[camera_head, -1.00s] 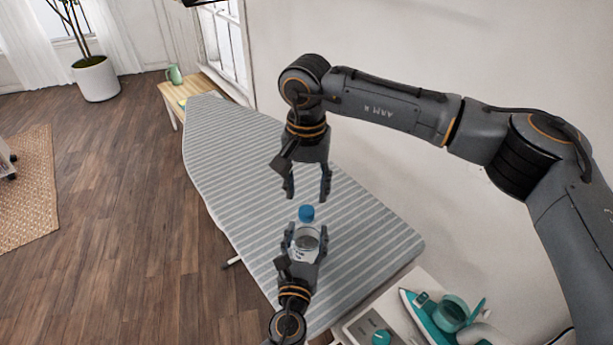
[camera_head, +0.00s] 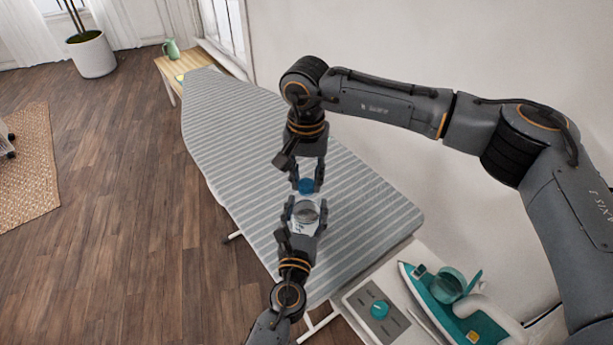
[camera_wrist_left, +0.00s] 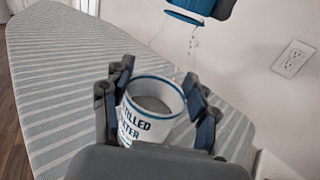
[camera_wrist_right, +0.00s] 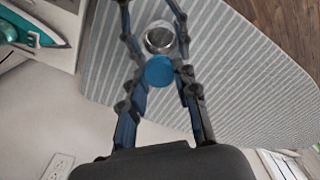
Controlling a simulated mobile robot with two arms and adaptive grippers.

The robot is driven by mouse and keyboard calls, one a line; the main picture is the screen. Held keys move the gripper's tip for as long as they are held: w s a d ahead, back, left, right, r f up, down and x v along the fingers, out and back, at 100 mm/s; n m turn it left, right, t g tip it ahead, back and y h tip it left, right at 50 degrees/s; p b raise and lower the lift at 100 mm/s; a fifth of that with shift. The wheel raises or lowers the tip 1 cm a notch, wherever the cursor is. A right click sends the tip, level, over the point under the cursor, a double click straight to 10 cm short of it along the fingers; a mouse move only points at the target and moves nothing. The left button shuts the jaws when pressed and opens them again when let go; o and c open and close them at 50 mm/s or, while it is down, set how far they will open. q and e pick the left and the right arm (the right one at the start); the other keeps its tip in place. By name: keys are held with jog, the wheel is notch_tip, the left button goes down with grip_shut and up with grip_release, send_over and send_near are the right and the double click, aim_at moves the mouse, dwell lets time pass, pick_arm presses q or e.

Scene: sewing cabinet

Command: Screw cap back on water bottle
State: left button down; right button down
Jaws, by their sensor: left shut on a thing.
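The water bottle (camera_head: 307,213) is upright above the ironing board, with a white band lettered "DISTILLED WATER" that also shows in the left wrist view (camera_wrist_left: 138,128). My left gripper (camera_head: 306,208) is shut on its sides. The blue cap (camera_head: 306,186) is above the bottle's body, in line with it; the clear neck is hard to see, so I cannot tell whether cap and neck touch. My right gripper (camera_head: 307,182) points down from above, open, its fingers on both sides of the cap. In the right wrist view the cap (camera_wrist_right: 159,71) is between those fingers.
The striped ironing board (camera_head: 230,130) lies beneath both grippers, mostly bare. A teal iron (camera_head: 447,292) and a grey panel with a teal knob (camera_head: 379,310) are at lower right. The wall is close on the right. A green jug (camera_head: 170,48) stands far back.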

jog(key=m, duration=3.1)
jog(key=shift+f, duration=0.1)
jog(key=c, duration=0.9)
grip_release()
jog(key=shift+c, duration=0.2)
